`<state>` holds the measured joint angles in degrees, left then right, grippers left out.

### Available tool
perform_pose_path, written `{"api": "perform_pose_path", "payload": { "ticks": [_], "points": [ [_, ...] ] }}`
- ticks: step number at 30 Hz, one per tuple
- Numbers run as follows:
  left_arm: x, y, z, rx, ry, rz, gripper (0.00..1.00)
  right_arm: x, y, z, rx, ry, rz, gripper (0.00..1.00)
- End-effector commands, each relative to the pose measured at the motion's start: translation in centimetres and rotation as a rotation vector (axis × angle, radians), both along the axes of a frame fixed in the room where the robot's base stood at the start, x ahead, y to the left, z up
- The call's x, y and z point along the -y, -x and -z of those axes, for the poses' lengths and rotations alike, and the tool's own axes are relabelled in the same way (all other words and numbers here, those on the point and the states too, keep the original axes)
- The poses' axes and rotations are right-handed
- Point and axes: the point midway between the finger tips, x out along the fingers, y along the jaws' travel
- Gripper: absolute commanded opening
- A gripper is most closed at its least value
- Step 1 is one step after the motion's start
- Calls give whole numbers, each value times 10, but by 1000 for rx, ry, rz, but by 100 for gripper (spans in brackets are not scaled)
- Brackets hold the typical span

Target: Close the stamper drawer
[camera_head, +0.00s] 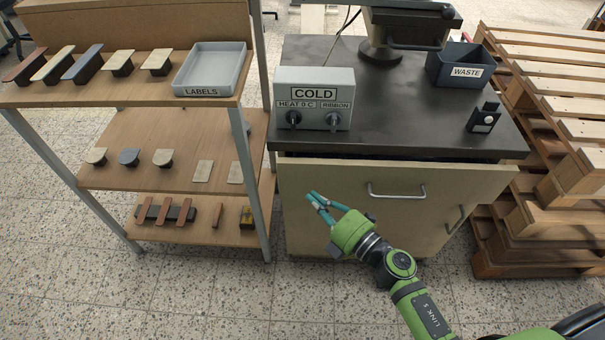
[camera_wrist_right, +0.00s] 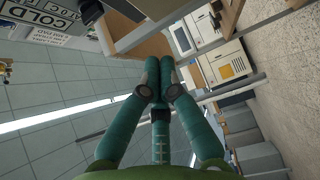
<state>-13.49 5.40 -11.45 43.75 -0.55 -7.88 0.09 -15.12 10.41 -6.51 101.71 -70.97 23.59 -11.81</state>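The stamper cabinet has a pale wooden front (camera_head: 325,180) with a silver bar handle (camera_head: 397,190). A dark gap shows between the top edge of this front and the black worktop (camera_head: 400,105), and the drawer front appears to stand slightly out. How far it is out is hard to tell. My right gripper (camera_head: 312,197) is in front of the left part of the wooden front, left of and a little below the handle. Its teal fingers are drawn together at the tips, with nothing between them, as the right wrist view (camera_wrist_right: 158,75) also shows. Contact with the front cannot be told. My left gripper is out of view.
The control box (camera_head: 315,92) marked COLD, a waste bin (camera_head: 460,66) and a small black device (camera_head: 484,118) stand on the worktop. A wooden shelf rack (camera_head: 150,92) stands close on the left. Pallets (camera_head: 560,215) are stacked on the right. The floor in front is clear.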

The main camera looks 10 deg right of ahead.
Motion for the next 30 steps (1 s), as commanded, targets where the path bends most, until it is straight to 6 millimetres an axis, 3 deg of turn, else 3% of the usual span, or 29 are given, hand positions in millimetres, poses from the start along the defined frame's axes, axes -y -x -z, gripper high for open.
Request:
{"api": "perform_pose_path", "payload": {
  "ticks": [5,12,26,30],
  "points": [
    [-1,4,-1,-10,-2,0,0,-21,-33,-1,2,-3,1,0],
    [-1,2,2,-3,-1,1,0,-13,-64,0,0,-1,2,0],
    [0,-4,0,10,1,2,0,-10,-72,0,-2,-3,1,0],
    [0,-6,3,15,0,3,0,-8,-84,2,1,-1,1,0]
  ]
}}
